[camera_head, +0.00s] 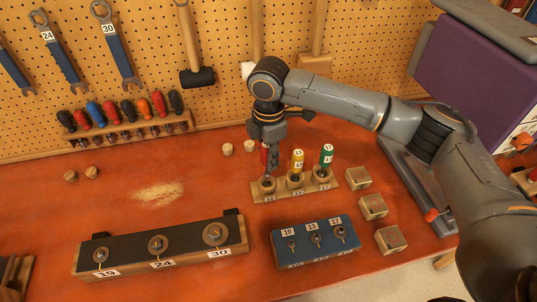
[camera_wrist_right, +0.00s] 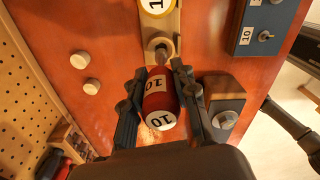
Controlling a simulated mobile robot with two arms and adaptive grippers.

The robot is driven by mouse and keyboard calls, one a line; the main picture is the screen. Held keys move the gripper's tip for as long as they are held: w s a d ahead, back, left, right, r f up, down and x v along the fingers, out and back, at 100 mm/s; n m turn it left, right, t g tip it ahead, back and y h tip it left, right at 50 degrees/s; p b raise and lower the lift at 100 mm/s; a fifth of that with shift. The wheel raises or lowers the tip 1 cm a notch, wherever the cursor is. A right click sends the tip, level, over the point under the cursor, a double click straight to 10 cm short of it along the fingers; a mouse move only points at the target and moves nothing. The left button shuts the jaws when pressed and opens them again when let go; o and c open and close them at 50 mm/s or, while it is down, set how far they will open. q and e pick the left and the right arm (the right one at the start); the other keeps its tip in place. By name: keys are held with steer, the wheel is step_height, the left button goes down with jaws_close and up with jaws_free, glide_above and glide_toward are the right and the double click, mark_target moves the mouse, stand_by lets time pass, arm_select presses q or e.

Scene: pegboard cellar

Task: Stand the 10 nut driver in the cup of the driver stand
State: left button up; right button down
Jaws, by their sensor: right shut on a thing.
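The 10 nut driver (camera_wrist_right: 158,100) has a red handle marked 10. My right gripper (camera_wrist_right: 158,76) is shut on this handle in the right wrist view. In the head view my right gripper (camera_head: 269,160) hangs over the left end of the wooden driver stand (camera_head: 283,193), with a little of the red handle (camera_head: 264,154) showing. The driver points down at the left cup (camera_head: 267,184). I cannot tell whether its tip is inside. The yellow driver (camera_head: 297,161) and green driver (camera_head: 326,158) stand upright in the other two cups. My left gripper is not in view.
A blue block (camera_head: 314,252) marked 10, 13 and 17 lies in front of the stand. Several wooden cubes (camera_head: 373,207) sit to its right. A board (camera_head: 160,262) with large nuts is front left. Small wooden pegs (camera_head: 228,149) lie behind.

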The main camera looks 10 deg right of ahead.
steer(key=shift+f, duration=0.1)
steer(key=shift+f, duration=1.2)
steer(key=shift+f, duration=0.1)
steer(key=shift+f+b, duration=0.4)
steer(key=shift+f, duration=0.6)
steer(key=c, duration=1)
jaws_free()
steer(key=shift+o, duration=0.2)
steer(key=shift+r, duration=0.1)
